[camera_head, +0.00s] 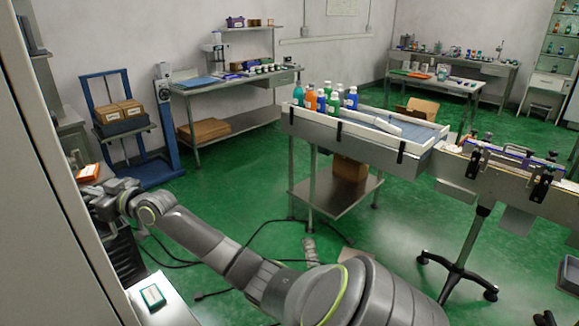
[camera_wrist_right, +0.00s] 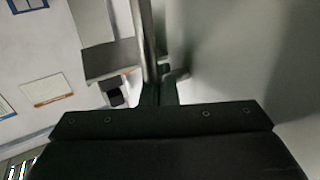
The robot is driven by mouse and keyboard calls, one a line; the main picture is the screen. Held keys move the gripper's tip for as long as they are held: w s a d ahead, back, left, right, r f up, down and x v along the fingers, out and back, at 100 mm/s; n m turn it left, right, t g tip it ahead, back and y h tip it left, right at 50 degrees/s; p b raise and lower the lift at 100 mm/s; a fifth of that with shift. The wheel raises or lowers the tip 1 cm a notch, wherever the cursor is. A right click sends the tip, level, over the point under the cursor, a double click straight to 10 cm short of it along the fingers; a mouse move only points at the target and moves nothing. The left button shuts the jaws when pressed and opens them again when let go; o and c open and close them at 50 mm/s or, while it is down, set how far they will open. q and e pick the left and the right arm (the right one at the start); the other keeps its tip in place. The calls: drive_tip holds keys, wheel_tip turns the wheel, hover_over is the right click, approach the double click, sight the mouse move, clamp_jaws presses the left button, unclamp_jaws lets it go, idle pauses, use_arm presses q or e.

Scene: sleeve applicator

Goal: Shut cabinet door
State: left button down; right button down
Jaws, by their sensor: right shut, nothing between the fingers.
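A tall pale grey panel, which looks like the cabinet door (camera_head: 40,200), fills the left side of the head view. Its long edge slants down to the bottom of the picture. My right arm reaches left from the bottom middle, and my right gripper (camera_head: 76,160) is close beside that edge. In the right wrist view the shut, empty fingers (camera_wrist_right: 160,92) point along a smooth grey surface (camera_wrist_right: 235,55), probably the door, beside a narrow upright edge. I cannot tell whether they touch it. The door's hinge and handle do not show. My left gripper is out of view.
An orange and white box (camera_head: 88,172) lies by the right gripper. A green box (camera_head: 152,295) sits on a pale surface (camera_head: 170,305) below. A blue lift frame (camera_head: 150,170) with cartons stands behind. Cables cross the green floor, and a bottle table (camera_head: 370,150) stands right.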

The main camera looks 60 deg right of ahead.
drive_tip(key=shift+w+a+n+y+b, duration=0.15)
drive_tip(key=shift+w+a+y+b, duration=0.05)
drive_tip(key=shift+a+b, duration=0.25)
drive_tip(key=shift+w+a+n+y+b, duration=0.15)
drive_tip(key=shift+a+y+b, duration=0.05)
drive_tip(key=shift+a+b, duration=0.2)
drive_tip(key=shift+r, duration=0.1)
